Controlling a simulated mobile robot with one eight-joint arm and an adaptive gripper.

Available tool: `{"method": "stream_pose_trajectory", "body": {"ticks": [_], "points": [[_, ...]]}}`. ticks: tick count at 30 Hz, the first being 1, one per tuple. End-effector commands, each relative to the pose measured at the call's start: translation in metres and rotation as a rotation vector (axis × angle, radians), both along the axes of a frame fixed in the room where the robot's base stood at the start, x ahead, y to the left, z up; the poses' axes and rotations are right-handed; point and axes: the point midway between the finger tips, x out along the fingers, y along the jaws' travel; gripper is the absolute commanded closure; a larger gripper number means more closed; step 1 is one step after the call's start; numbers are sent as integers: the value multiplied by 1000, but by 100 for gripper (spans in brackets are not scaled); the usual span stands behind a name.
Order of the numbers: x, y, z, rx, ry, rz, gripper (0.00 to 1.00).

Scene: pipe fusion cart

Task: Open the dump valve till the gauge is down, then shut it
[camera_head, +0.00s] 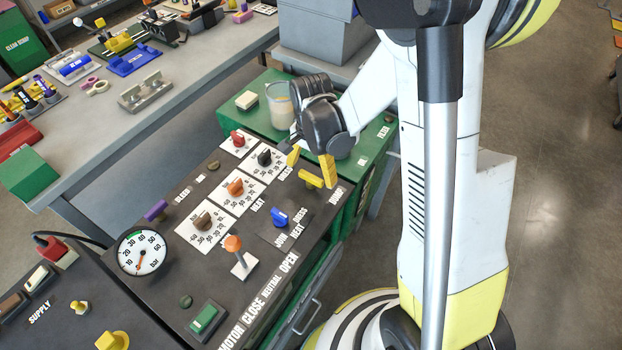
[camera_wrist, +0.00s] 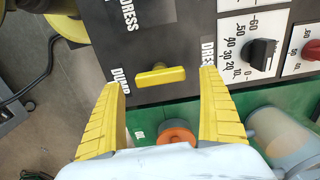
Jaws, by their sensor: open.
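The dump valve is a yellow bar handle (camera_head: 310,179) on the dark panel, beside the DUMP label. It shows lengthwise across the wrist view (camera_wrist: 160,76), between the fingertips and apart from both. My gripper (camera_head: 311,168) is open and empty above this handle; its two yellow fingers also show in the wrist view (camera_wrist: 160,82). The round white pressure gauge (camera_head: 141,251), marked in bar, stands at the panel's left. Its small reddish needle seems to point down near the low numbers, but the exact reading is too small to tell.
A blue knob (camera_head: 279,217), an orange-topped lever (camera_head: 237,257) and several dial knobs share the panel. A purple knob (camera_head: 156,210) is near the gauge. A jar (camera_head: 279,105) stands on the green surface behind my gripper. Open floor lies right.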

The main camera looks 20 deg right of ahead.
Motion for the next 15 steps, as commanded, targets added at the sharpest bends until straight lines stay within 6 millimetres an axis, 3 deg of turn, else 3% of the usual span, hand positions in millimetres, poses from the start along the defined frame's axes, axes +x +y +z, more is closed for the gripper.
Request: {"method": "stream_pose_trajectory", "body": {"ticks": [5, 15], "points": [[0, 0, -19, 0, 0, 0, 11], [0, 0, -21, 0, 0, 1, 13]]}}
